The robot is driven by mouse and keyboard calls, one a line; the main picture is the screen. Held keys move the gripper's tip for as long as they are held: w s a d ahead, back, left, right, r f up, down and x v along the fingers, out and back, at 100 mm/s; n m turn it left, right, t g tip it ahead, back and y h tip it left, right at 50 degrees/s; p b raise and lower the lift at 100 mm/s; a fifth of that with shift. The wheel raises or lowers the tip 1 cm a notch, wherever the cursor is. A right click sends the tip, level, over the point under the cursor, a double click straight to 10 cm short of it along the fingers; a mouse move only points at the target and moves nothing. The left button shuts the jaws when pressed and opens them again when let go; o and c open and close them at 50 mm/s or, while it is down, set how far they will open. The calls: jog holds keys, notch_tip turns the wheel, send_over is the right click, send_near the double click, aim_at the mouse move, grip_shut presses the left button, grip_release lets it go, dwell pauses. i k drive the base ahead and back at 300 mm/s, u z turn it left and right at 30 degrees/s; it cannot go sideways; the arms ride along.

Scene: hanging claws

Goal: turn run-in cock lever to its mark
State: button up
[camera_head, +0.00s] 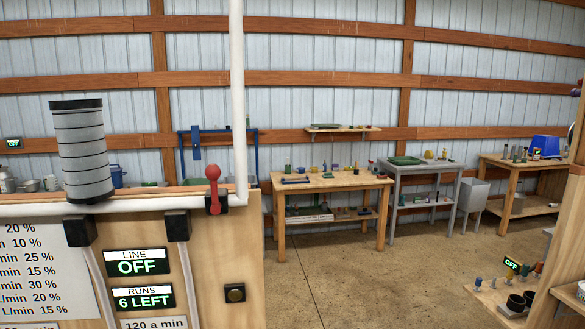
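A red lever (213,188) with a round knob stands upright on a dark fitting at the corner of the white pipe (238,90), above a wooden panel. It looks like the run-in cock lever, but no label on it can be read. I cannot make out its mark. My gripper is not in view.
The wooden panel (205,270) carries displays reading LINE OFF (137,262) and RUNS 6 LEFT (139,298). A ringed grey cylinder (82,150) stands left of the lever. A wooden workbench (332,183) and a grey table (420,170) stand behind. Bare floor (390,280) lies right of the panel.

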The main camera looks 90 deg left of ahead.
aim_at(213, 172)
jog(key=i, duration=0.4)
jog(key=u, duration=4.1)
jog(key=i, duration=0.5)
jog(key=z, duration=0.05)
